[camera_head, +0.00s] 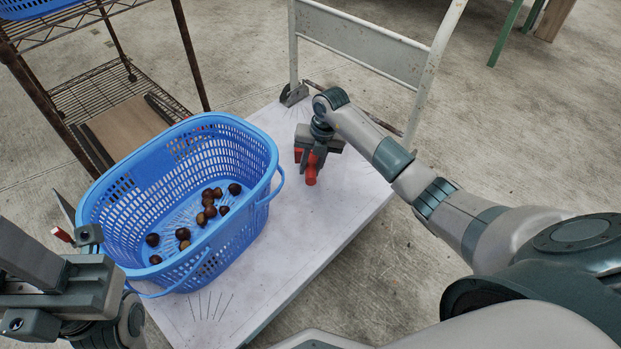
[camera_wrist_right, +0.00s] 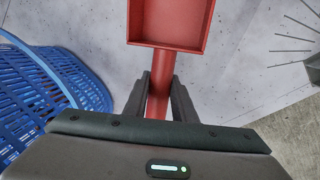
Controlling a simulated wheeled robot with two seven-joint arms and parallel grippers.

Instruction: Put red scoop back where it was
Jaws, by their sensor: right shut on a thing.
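The red scoop (camera_head: 311,176) is at my right gripper (camera_head: 313,158), over the white cart top to the right of the blue basket. In the right wrist view the scoop's square pan (camera_wrist_right: 172,22) points away, and the jaws (camera_wrist_right: 160,95) are shut on its handle. I cannot tell whether the scoop touches the cart top. My left gripper (camera_head: 75,235) is at the lower left, beside the basket; its jaws are only partly seen, with a small red and white piece near them.
The blue basket (camera_head: 262,150) on the white cart (camera_head: 290,245) holds several chestnuts (camera_head: 210,205). The cart's metal handle frame (camera_head: 375,60) stands at the back. A wire rack (camera_head: 110,85) stands at the left. The front right of the cart top is clear.

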